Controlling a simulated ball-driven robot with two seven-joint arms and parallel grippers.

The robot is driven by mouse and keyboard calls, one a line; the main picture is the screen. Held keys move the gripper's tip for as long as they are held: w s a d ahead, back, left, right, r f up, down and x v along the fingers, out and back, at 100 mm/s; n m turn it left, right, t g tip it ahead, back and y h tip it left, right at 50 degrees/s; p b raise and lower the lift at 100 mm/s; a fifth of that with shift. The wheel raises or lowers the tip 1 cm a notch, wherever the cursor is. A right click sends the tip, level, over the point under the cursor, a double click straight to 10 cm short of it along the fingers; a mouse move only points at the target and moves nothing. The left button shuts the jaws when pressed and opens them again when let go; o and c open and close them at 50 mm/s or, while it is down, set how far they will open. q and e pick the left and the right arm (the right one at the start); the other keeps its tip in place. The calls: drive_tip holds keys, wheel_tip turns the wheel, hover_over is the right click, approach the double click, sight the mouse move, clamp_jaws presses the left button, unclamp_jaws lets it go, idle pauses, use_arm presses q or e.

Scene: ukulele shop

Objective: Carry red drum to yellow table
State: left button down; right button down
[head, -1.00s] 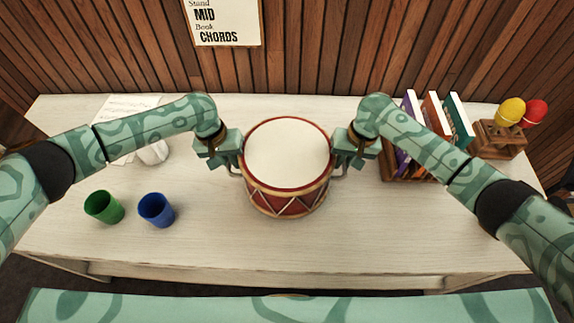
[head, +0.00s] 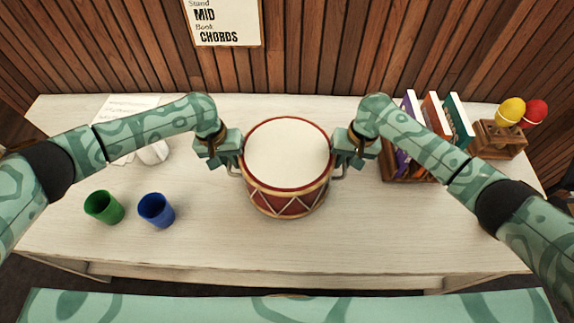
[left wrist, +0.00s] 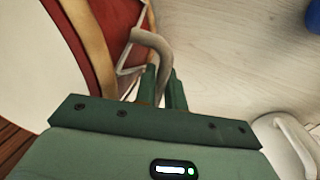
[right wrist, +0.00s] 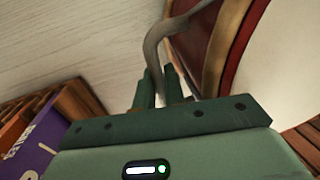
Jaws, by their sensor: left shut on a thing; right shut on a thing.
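The red drum (head: 288,165) has a cream head, gold-brown hoops and grey handles on its sides. It is upright at the middle of a pale wooden table (head: 220,245); I cannot tell whether it touches the top. My left gripper (head: 234,165) is shut on the drum's left handle, which shows in the left wrist view (left wrist: 153,50). My right gripper (head: 341,165) is shut on the right handle, which shows in the right wrist view (right wrist: 158,42). No yellow table is in view.
A green cup (head: 104,207) and a blue cup (head: 156,210) stand at the left. A white mug (head: 153,152) and paper sheets (head: 115,112) are behind my left arm. Books in a rack (head: 408,175) and a wooden holder with red and yellow maracas (head: 500,140) stand at the right.

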use_arm(q)
drive_tip(key=shift+w+a+r, duration=0.1)
use_arm(e)
drive_tip(key=shift+w+r, duration=0.1)
